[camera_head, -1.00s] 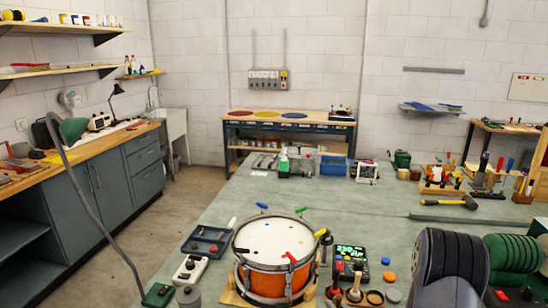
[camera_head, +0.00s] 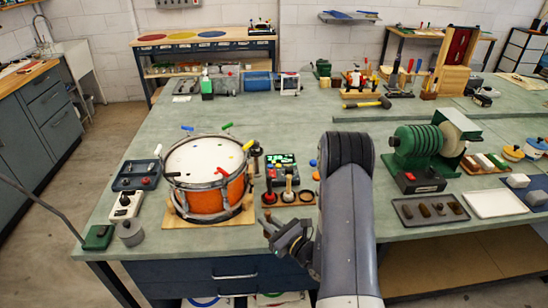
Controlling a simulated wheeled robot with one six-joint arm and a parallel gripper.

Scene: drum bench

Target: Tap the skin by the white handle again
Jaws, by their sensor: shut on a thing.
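The drum (camera_head: 207,203) has an orange shell, a metal rim and a white skin (camera_head: 195,158) with small coloured dots. It stands on a wooden base. The white handle (camera_head: 158,150) is at the left of the rim. Blue (camera_head: 187,128), green (camera_head: 227,125), yellow (camera_head: 247,145) and red (camera_head: 221,171) handles sit around the rim, with a black one (camera_head: 172,174) at front left. My gripper (camera_head: 273,226) is right of and in front of the drum, near the bench's front edge, apart from the skin. It is shut on what looks like a mallet with a small brown head (camera_head: 267,214); its shaft is mostly hidden.
A rack (camera_head: 300,197) holding upright tools and a dark device with a green display (camera_head: 281,160) stand right of the drum. A dark tray (camera_head: 136,175), a white switch box (camera_head: 124,205) and a green box (camera_head: 98,237) lie left.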

